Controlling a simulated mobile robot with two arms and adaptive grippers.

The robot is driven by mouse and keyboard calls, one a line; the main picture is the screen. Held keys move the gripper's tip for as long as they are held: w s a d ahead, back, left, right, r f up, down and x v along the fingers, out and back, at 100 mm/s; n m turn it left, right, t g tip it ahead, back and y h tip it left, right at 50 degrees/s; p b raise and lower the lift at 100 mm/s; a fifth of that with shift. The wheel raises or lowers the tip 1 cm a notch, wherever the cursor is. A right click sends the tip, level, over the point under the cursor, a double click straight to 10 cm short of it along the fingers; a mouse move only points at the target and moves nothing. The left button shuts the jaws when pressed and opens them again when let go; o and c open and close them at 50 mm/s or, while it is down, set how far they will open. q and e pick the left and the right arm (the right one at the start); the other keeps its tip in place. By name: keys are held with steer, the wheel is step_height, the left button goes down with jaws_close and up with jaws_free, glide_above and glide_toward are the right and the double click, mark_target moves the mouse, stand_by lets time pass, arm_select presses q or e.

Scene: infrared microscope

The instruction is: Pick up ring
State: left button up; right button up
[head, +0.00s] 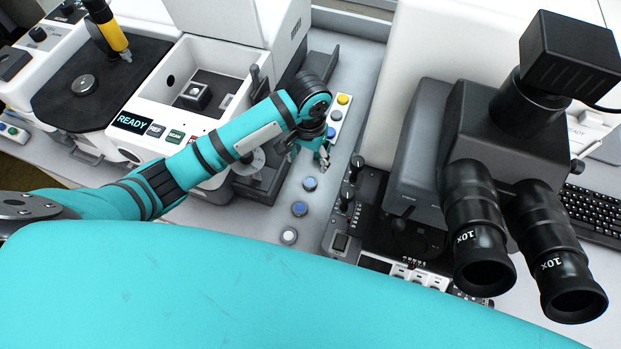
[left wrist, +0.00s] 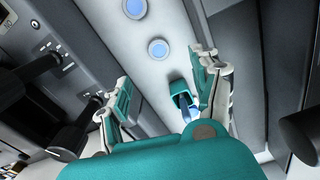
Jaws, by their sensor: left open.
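Small round pieces with blue or pale tops and grey rims lie in a line on the grey bench: one blue piece (head: 310,183), a second blue piece (head: 299,208) and a pale one (head: 289,236). Two blue-topped discs also show in the left wrist view, a nearer one (left wrist: 158,48) and a farther one (left wrist: 134,8). I cannot tell which piece is the ring. My left gripper (head: 322,158) is above the bench, beyond this line in the head view. In the left wrist view, its fingers (left wrist: 163,78) are spread apart. A small teal-and-blue part shows between them, unclear. My right gripper is out of view.
A pale strip with yellow, white and blue round pieces (head: 337,115) lies beyond my left gripper. A white instrument (head: 150,105) stands left, and a microscope with black eyepieces (head: 505,225) stands right. The bench lane (head: 322,205) between them is narrow.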

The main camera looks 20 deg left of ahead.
mark_target(310, 181)
arm_select(q)
step_height(310, 181, down, 4)
steer(key=shift+r, duration=0.15)
step_height(310, 181, down, 2)
steer(key=shift+w+f, duration=0.1)
steer(key=shift+f, duration=0.05)
steer(key=shift+f+p, duration=0.35)
steer(key=shift+p, duration=0.05)
step_height(310, 181, down, 4)
steer(key=shift+d+r+p, duration=0.1)
steer(key=shift+r+p, duration=0.05)
steer(key=shift+p, duration=0.15)
steer(key=shift+f, duration=0.35)
steer(key=c, duration=1)
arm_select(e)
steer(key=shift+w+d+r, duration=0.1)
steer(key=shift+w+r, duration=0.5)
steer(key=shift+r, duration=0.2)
